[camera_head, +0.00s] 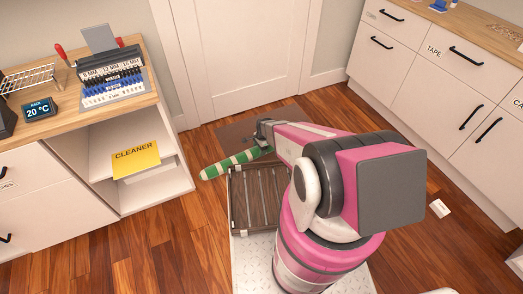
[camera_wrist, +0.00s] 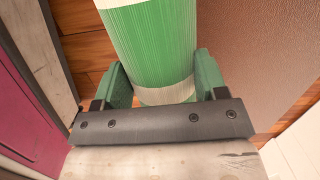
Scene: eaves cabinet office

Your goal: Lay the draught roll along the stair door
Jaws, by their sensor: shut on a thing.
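The draught roll (camera_head: 231,163) is a long tube with green and cream stripes. In the head view it slants from the lower left up to my gripper (camera_head: 263,136), and my arm hides its right part. In the wrist view my gripper (camera_wrist: 166,92) is shut on the roll (camera_wrist: 152,45), with a green pad on each side of it. The white stair door (camera_head: 246,55) is closed at the back. A brown mat (camera_head: 236,132) lies on the floor in front of it. The roll is in front of the door and apart from it.
A slatted tray (camera_head: 259,195) is on my base, just below the roll. A small white piece (camera_head: 439,208) lies on the wood floor at right.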

